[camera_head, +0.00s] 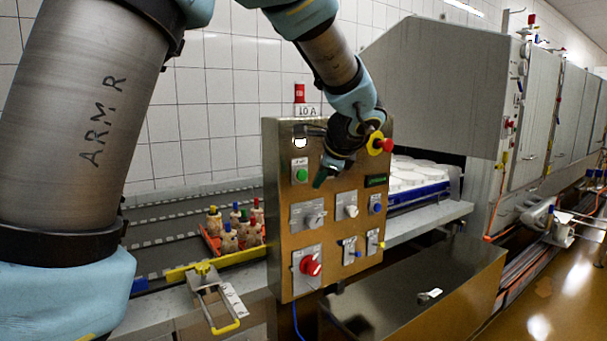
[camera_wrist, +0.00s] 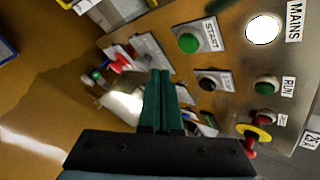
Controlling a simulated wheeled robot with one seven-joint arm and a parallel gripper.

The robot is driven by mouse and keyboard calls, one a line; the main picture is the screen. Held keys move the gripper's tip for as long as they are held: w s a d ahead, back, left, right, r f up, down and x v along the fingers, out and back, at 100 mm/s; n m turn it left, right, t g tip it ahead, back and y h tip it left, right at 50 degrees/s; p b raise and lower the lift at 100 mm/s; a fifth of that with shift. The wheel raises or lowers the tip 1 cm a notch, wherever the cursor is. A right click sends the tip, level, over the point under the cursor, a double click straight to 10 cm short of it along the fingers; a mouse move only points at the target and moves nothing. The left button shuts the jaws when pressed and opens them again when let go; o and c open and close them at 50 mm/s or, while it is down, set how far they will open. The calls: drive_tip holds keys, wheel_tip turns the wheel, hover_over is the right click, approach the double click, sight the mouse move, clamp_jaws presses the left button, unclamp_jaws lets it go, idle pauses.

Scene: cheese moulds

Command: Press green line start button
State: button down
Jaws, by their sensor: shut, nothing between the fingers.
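The round green start button (camera_head: 302,175) sits on a pale plate at the upper left of the brass-coloured control panel (camera_head: 278,225). In the wrist view the green button (camera_wrist: 188,43) is beside the word START, up and right of my fingertips. My gripper (camera_head: 320,181) is shut and empty, with its dark green fingers in front of the panel, just right of the button in the head view. In the wrist view the fingers (camera_wrist: 161,75) are together and point up the picture. They look apart from the button; the exact gap to the panel is hard to tell.
A red knob on a yellow collar (camera_head: 380,144) juts from the panel's upper right. A lit white lamp (camera_head: 299,142) is above the button. A red crate (camera_head: 211,243) of bottles stands left.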

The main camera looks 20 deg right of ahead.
sight(307, 174)
drive_tip(key=shift+w+a+p, duration=0.15)
drive_tip(key=shift+w+a, duration=0.05)
drive_tip(key=shift+w, duration=0.6)
drive_tip(key=shift+w+a+p, duration=0.15)
drive_tip(key=shift+w, duration=0.65)
drive_tip(key=shift+w, duration=0.15)
idle(0.8)
drive_tip(key=shift+w, duration=0.3)
drive_tip(key=shift+w+a, duration=0.15)
drive_tip(key=shift+w, duration=0.35)
idle(0.7)
drive_tip(key=shift+s, duration=0.95)
drive_tip(key=shift+s+d+b, duration=0.2)
drive_tip(key=shift+s+b, duration=0.1)
drive_tip(key=shift+s, duration=0.5)
drive_tip(key=shift+s+d+b, duration=0.2)
drive_tip(key=shift+s+b, duration=0.1)
drive_tip(key=shift+s, duration=0.55)
drive_tip(key=shift+s+d+b, duration=0.2)
drive_tip(key=shift+s+b, duration=0.1)
drive_tip(key=shift+s, duration=0.5)
